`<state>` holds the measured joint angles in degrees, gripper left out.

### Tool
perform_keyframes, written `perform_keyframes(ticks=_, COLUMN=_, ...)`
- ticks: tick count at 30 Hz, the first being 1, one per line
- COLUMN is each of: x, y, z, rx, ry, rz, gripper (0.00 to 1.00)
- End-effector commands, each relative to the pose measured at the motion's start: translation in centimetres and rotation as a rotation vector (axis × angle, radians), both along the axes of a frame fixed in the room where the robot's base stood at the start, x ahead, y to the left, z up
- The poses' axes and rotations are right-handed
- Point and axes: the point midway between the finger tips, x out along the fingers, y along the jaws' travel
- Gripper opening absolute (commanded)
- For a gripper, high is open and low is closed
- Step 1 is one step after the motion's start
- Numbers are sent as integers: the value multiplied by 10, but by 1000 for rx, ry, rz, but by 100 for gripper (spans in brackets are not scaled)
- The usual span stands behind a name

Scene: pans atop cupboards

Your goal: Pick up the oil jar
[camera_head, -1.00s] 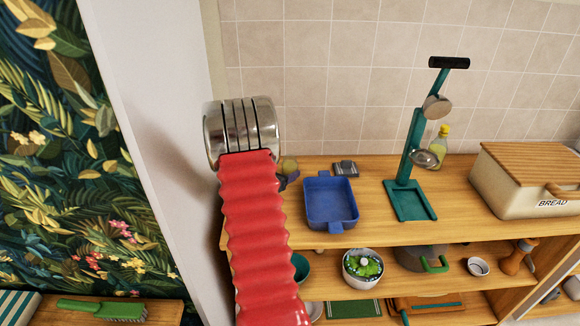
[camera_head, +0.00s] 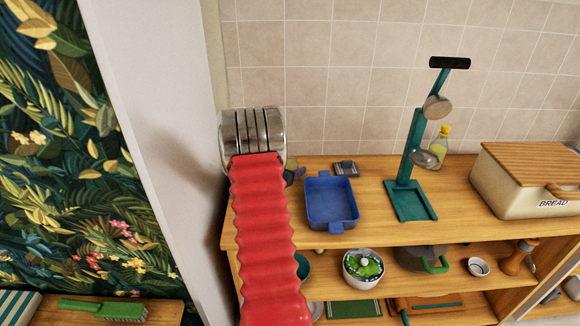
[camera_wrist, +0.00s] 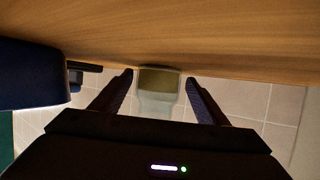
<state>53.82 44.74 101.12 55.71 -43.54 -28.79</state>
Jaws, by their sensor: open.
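A small glass jar, seemingly the oil jar, shows in the wrist view (camera_wrist: 158,98), clear with an olive-yellow part against the wooden top. My gripper (camera_wrist: 159,80) is open, with one dark finger on each side of the jar. Small gaps show between the fingers and the glass, so it is not gripped. In the head view my red arm and its metal wrist cover nearly all of the jar, and only a dark bit of my gripper (camera_head: 293,173) shows.
A blue pan (camera_head: 331,203) sits close to the right of my gripper, with a small grey striped item (camera_head: 345,168) behind it. A green stand (camera_head: 411,201), a yellow-capped bottle (camera_head: 440,146) and a bread box (camera_head: 528,183) are further right. The tiled wall is close behind.

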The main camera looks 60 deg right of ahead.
Motion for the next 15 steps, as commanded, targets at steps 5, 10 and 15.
perform_keyframes(ticks=5, x=0, y=0, z=0, rx=0, ry=0, rz=0, gripper=68)
perform_keyframes(ticks=10, x=0, y=0, z=0, rx=0, ry=0, rz=0, gripper=68)
perform_keyframes(ticks=15, x=0, y=1, z=0, rx=0, ry=0, rz=0, gripper=62)
